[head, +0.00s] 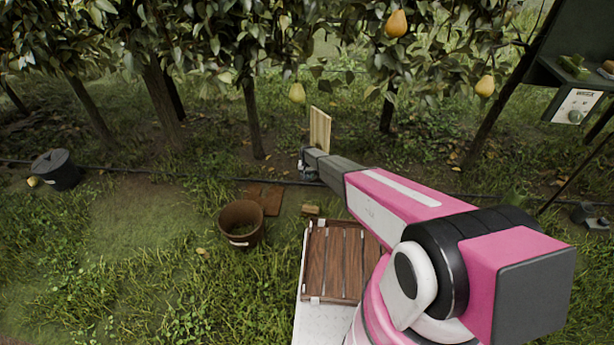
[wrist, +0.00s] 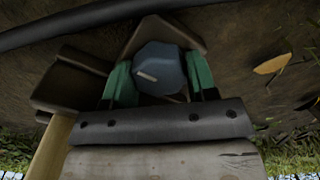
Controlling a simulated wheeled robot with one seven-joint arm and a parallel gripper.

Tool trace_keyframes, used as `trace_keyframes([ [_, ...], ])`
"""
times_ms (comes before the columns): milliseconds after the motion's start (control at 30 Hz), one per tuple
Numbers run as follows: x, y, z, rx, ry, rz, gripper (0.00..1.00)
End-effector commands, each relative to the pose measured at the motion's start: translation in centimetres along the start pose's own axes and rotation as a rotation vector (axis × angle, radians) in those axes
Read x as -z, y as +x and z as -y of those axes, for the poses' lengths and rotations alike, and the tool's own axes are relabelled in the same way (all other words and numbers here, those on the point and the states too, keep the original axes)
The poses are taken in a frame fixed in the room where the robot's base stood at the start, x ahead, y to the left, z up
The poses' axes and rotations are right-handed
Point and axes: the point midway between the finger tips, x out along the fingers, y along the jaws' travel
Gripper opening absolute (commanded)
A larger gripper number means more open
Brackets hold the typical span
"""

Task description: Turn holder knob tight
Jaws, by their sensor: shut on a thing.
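In the wrist view a blue-grey faceted knob (wrist: 162,66) with a short pale mark on its face sits between the two green fingers of my gripper (wrist: 161,80). The fingers press on its left and right sides. The mark lies slanted, near level. Behind the knob is a brown holder block (wrist: 137,35), partly covered by the knob. In the head view my gripper is small at the far end of my arm, low beside an upright pale wooden board (head: 320,130). The knob is too small to make out there.
A dark hose (wrist: 60,25) runs across the ground near the holder. A rusty bucket (head: 241,226) stands in the grass, left of a slatted wooden crate (head: 338,262). A dark lidded bin (head: 54,170) is at far left. Pears (head: 397,24) hang from the trees above.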

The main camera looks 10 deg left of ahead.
Motion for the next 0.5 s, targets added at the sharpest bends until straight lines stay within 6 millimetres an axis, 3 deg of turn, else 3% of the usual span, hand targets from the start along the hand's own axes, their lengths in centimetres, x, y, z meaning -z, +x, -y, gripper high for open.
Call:
trace_keyframes([
  [467, 0.01, -0.03, -0.01, 0.000, 0.016, 0.000, 0.29],
  [500, 0.01, -0.03, -0.01, 0.000, 0.016, 0.000, 0.59],
])
